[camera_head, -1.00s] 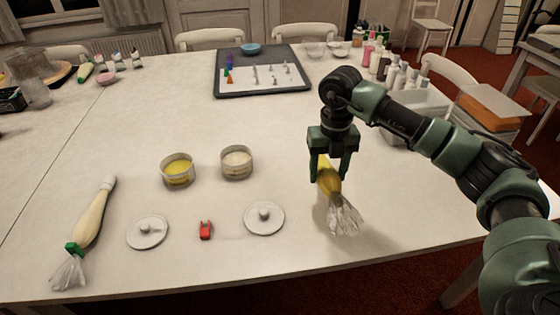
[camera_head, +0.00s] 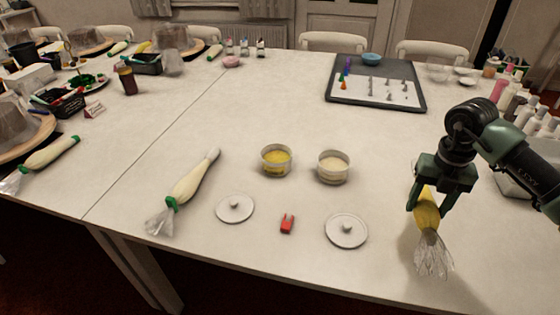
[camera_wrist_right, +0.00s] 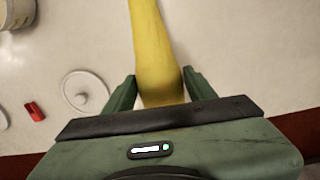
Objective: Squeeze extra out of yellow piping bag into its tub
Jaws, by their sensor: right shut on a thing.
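The yellow piping bag (camera_head: 427,216) is between the fingers of my right gripper (camera_head: 428,203), which is shut on it at the right of the table. Its clear crumpled end fans out towards the table's front edge. The right wrist view shows the yellow bag (camera_wrist_right: 155,45) between the two green fingers. The tub with yellow filling (camera_head: 277,161) stands open at mid-table, to the left of the gripper and apart from it. A tub with cream filling (camera_head: 333,167) stands beside it. My left gripper is not in view.
Two round lids (camera_head: 235,209) (camera_head: 346,231) and a red clip (camera_head: 287,224) lie in front of the tubs. A cream piping bag (camera_head: 190,186) with a green tie lies left. A dark tray (camera_head: 400,101) with small pieces is behind. Bottles (camera_head: 510,100) stand at right.

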